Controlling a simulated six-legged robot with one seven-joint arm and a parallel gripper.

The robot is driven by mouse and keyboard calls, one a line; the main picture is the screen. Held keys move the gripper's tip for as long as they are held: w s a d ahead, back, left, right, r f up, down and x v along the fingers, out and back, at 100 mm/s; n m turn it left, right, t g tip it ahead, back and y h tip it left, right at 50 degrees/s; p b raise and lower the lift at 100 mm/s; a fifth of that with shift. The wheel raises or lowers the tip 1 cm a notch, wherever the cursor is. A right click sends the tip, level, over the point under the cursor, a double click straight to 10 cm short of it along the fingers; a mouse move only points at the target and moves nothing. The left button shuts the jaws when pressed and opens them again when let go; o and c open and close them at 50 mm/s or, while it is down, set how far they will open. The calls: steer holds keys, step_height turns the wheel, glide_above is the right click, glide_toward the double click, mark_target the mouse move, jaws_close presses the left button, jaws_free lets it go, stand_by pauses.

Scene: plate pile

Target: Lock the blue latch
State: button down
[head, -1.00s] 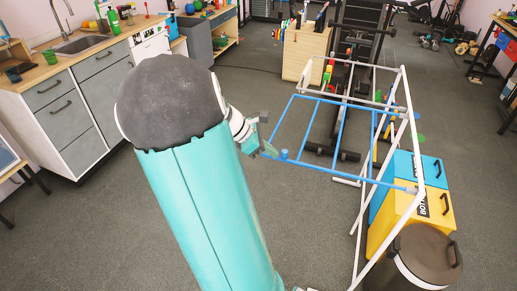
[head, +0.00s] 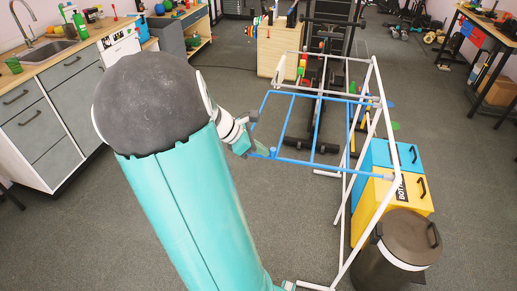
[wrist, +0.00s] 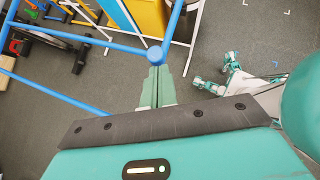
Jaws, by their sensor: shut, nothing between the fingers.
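A blue barred panel (head: 313,129) juts left from a white pipe frame in the head view. A short blue knob (head: 272,152) stands on its near bar, close to the left corner. No other blue latch part can be told apart. My gripper (head: 263,148) is at that near left corner, close beside the knob. In the wrist view, my gripper (wrist: 157,72) is shut, with its green fingers together and nothing between them. The round blue knob (wrist: 155,55) shows just beyond the fingertips; whether they touch it is unclear. Blue bars (wrist: 75,34) run from it.
The white pipe frame (head: 374,105) stands on the floor right of the panel. Blue and yellow boxes (head: 412,191) and a dark lidded bin (head: 408,235) stand at right. A kitchen counter (head: 58,60) is at left. Grey floor (head: 310,220) before the panel is clear.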

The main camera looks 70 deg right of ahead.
steer(key=shift+s, duration=0.1)
steer(key=shift+w+a, duration=0.15)
steer(key=shift+w, duration=0.1)
steer(key=w+a+f+v, duration=0.1)
steer(key=v, duration=1.1)
steer(key=shift+w+f, duration=0.2)
steer(key=shift+w, duration=0.2)
steer(key=shift+a, duration=0.15)
steer(key=w+a+r+m+t+y, duration=0.15)
steer(key=a+t, duration=0.25)
steer(key=a, duration=0.6)
steer(key=w+a+r+m+t+y, duration=0.1)
steer(key=w+a+m+t, duration=0.15)
steer(key=a, duration=0.65)
steer(key=s+a+r+m+t+y, duration=0.1)
steer(key=a+t, duration=0.2)
steer(key=a, duration=0.6)
steer(key=s+a+r+m+t+y, duration=0.1)
steer(key=a+m+t, duration=0.1)
steer(key=a, duration=0.7)
steer(key=shift+s+r+t+y, duration=0.15)
steer(key=shift+s+t+y, duration=0.2)
steer(key=shift+t, duration=0.3)
